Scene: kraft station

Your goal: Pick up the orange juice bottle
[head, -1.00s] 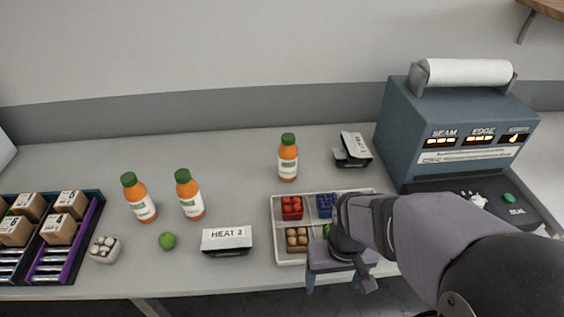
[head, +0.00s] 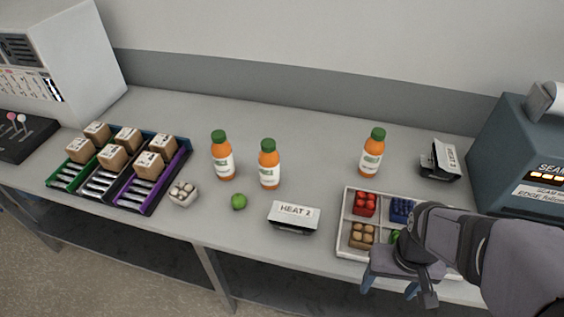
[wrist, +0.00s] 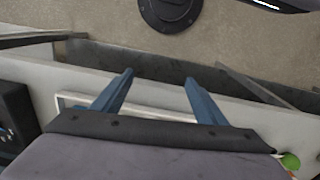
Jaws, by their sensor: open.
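Three orange juice bottles with green caps and white labels stand upright on the grey table in the head view. One is the left bottle (head: 223,157), one is the middle bottle (head: 269,166) close to its right, and one is the right bottle (head: 371,154) farther along, behind the compartment tray. My gripper (head: 390,284) is at the front edge of the table, over the front of the tray, apart from all the bottles. In the wrist view its two blue fingers (wrist: 160,90) are spread with nothing between them, facing the table edge and floor.
A white compartment tray (head: 346,205) holds small produce, partly hidden by my arm. Another black package (head: 440,160) and a sealing machine (head: 515,150) stand right.

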